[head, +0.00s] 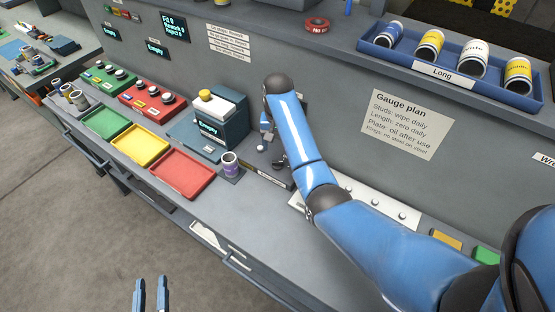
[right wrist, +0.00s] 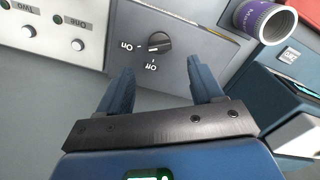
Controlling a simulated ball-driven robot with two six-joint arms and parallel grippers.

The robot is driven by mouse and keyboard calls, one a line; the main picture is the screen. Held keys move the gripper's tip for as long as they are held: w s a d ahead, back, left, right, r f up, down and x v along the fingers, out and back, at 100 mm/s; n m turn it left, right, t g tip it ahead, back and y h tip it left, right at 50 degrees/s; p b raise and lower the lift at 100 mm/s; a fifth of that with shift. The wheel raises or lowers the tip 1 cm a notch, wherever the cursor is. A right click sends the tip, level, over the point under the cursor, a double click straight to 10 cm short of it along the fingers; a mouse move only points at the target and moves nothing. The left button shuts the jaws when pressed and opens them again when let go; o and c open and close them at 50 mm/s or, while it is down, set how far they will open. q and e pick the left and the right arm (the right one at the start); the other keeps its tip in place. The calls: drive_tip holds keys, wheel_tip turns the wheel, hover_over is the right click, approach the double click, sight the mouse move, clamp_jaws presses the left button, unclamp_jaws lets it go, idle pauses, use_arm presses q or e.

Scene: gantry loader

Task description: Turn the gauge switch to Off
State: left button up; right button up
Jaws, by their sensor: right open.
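The gauge switch (right wrist: 159,42) is a black round knob with a raised grip on a grey panel (right wrist: 190,30), shown in the right wrist view. "On" is printed to its left and "Off" just below it. I cannot tell for sure which label the knob points at. My right gripper (right wrist: 161,73) is open, its two blue fingers apart and pointing towards the panel, with the knob ahead of the gap and not between them. In the head view my right arm largely hides this spot. My left gripper (head: 151,294) is open and empty, low over the floor.
A purple-labelled can (head: 230,164) stands beside the panel, near a dark box with an "Empty" display (head: 211,130). Red (head: 182,174), yellow (head: 140,145) and green (head: 105,122) trays lie to the left. A light plate with buttons "One" and "Two" (right wrist: 70,30) adjoins the panel.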

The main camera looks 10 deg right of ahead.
sight(278, 161)
wheel_tip(278, 161, down, 7)
drive_tip(key=shift+f+p, duration=0.2)
drive_tip(key=shift+p, duration=0.2)
drive_tip(key=c, duration=1.1)
drive_tip(key=shift+o, duration=0.2)
